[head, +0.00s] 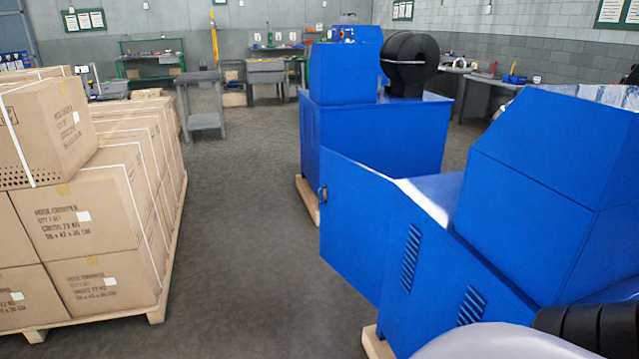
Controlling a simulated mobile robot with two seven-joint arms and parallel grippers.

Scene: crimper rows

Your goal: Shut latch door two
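A blue door panel (355,225) stands swung out from the far end of the near blue machine (425,285). A small round metal latch or handle (323,193) is on its free, left edge. No label shows, so I cannot tell by marking whether this is door two. A pale rounded part of my own body (500,345) shows at the bottom right, in front of the machine. Neither of my grippers is in view, and nothing of mine is seen touching the door.
Strapped cardboard boxes (95,225) fill a pallet on the left. A clear grey floor aisle (245,240) runs between them and the machines. Another blue machine (365,135) stands beyond the door. A grey stand (203,105) and workbenches are at the back.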

